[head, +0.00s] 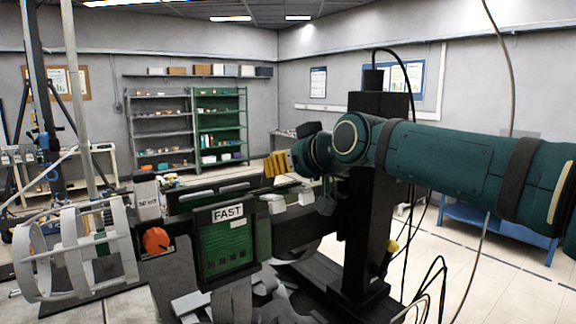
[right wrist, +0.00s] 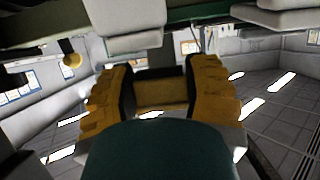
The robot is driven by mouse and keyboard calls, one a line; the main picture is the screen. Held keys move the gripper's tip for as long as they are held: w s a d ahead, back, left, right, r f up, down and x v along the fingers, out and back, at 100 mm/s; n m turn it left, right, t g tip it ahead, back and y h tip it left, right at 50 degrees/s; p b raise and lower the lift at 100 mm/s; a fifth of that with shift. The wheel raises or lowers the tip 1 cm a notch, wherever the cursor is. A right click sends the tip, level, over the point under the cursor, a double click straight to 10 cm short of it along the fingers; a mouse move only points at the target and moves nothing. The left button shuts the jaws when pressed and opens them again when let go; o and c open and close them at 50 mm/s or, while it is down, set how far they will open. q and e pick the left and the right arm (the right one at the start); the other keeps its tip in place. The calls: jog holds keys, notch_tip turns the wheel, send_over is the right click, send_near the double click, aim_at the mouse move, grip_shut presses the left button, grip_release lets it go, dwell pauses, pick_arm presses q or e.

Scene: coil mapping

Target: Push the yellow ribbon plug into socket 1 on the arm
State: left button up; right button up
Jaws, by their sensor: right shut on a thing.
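My right gripper (head: 277,163) has yellow ribbed fingers and sits just above the dark horizontal arm (head: 318,226), right of the FAST panel. In the right wrist view, the fingers of my right gripper (right wrist: 160,76) are shut on a yellow piece, which I take to be the yellow ribbon plug (right wrist: 162,94). Pale blocks (head: 271,203) lie just below the gripper along the arm. A pale block (right wrist: 135,24) also shows close ahead in the wrist view. No socket number is readable, so I cannot tell which is socket 1. My left gripper is not in view.
A green FAST panel (head: 228,246) and an orange knob (head: 155,240) are at the left front. A dark column (head: 374,210) with hanging cables stands just beyond my right arm. A white ring frame (head: 70,255) is at far left. Shelves (head: 160,137) stand far back.

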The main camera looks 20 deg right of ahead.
jog(key=shift+f, duration=0.1)
jog(key=shift+f+b, duration=1.05)
